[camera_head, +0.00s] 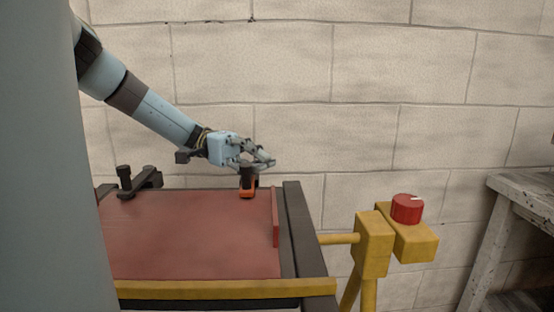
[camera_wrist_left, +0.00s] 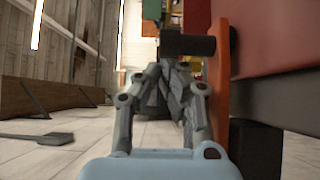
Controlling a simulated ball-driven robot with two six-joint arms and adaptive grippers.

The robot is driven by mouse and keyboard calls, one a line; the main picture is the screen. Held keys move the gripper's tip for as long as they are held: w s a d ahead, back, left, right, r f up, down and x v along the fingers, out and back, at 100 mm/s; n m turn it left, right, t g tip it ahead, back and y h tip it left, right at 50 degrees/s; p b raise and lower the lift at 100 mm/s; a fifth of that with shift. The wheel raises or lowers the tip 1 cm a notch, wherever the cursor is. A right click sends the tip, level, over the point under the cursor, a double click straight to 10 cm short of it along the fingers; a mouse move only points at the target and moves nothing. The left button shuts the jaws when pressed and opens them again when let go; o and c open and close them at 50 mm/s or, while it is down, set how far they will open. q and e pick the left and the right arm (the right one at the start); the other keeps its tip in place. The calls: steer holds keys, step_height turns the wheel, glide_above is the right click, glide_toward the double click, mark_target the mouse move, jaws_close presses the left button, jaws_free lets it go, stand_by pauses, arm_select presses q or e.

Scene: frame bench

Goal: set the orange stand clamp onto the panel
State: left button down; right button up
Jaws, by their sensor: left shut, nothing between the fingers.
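The orange stand clamp (camera_head: 248,187) has a dark knob on top and stands at the far edge of the red panel (camera_head: 190,240), near its right corner. In the left wrist view the orange clamp (camera_wrist_left: 222,75) shows edge-on against the red panel (camera_wrist_left: 275,35), its dark knob (camera_wrist_left: 188,44) sticking out to the left. My left gripper (camera_head: 270,162) is shut and empty, just above and beside the clamp's knob. In the left wrist view its fingers (camera_wrist_left: 166,70) meet left of the orange part; I cannot tell whether they touch it. My right gripper is out of view.
A black clamp-like fixture (camera_head: 140,181) sits at the panel's far left. A dark rail (camera_head: 300,230) and a low red strip (camera_head: 275,217) edge the right side. A yellow bracket with a red knob (camera_head: 407,208) stands right. A block wall is behind.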

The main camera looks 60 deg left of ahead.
arm_select(q)
steer(key=v, duration=0.7)
steer(key=shift+a, duration=0.2)
steer(key=shift+r, duration=0.15)
